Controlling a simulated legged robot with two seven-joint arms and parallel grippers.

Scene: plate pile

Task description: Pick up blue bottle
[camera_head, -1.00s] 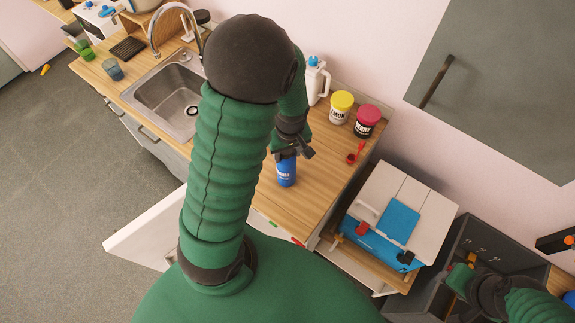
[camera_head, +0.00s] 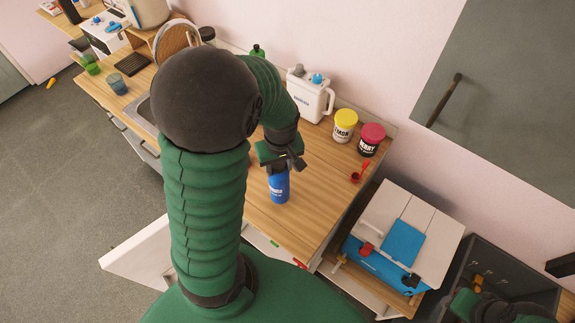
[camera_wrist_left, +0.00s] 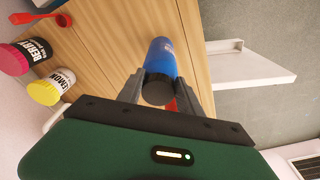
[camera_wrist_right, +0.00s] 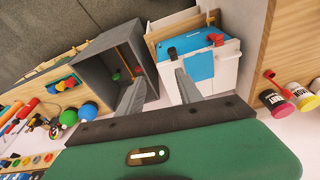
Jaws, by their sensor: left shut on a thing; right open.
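The blue bottle (camera_head: 279,188) is on or just above the wooden counter (camera_head: 318,178), near its front edge; I cannot tell whether it touches the wood. My left gripper (camera_head: 281,168) is shut on the upper part of the bottle. In the left wrist view the bottle (camera_wrist_left: 162,62) sits between the two fingers, its dark cap towards my palm. My right gripper (camera_wrist_right: 155,85) is open and empty, over by the grey box; in the head view it is mostly cut off at the bottom right.
A white-and-blue box (camera_head: 404,232) is to the right, beside an open grey box (camera_head: 513,275). A white door (camera_head: 140,252) hangs open below.

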